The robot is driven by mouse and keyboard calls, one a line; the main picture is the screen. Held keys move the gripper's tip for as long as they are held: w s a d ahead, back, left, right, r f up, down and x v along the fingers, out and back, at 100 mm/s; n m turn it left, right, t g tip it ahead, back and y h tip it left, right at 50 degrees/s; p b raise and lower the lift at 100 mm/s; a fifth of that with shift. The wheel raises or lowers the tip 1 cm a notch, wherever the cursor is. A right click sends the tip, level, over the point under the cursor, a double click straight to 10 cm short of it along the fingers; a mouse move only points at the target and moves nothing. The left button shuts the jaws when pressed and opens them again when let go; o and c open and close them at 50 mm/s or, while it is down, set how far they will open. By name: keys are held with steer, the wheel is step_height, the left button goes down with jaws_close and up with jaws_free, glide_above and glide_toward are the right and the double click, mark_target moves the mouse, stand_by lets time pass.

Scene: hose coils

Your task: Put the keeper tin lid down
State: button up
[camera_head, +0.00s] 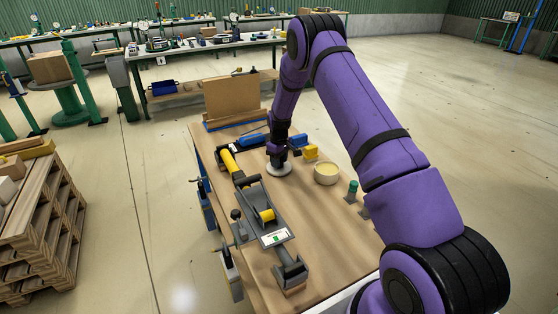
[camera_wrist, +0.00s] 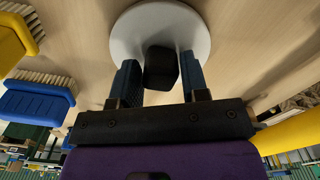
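The keeper tin lid is a pale round disc (camera_wrist: 198,30) with a dark knob (camera_wrist: 161,68), seen close in the wrist view.
A green-topped item (camera_head: 353,187) stands right of the tin. Bare wood lies in front of the tin.

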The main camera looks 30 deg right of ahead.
steer(key=o, duration=0.4)
steer(key=shift+o, duration=0.2)
steer(key=s+a+r+m+t, duration=0.1)
steer(key=s+a+r, duration=0.15)
steer(key=r, duration=1.15)
steer(key=s+a+r, duration=0.1)
steer(key=s+r, duration=0.3)
steer(key=r, duration=1)
steer(key=s+a+r+m+t, duration=0.1)
steer(key=s+a+r+t, duration=0.15)
steer(key=s+r, duration=0.95)
steer(key=s+a+r+m+t, duration=0.1)
steer(key=s+a+r, duration=0.1)
steer(key=s, duration=1.3)
steer(key=s+a+r+m, duration=0.2)
steer(key=s, duration=1.2)
steer(key=shift+s+a+r+t, duration=0.3)
steer(key=shift+s+r+t, duration=0.05)
steer(key=shift+s+r, duration=0.05)
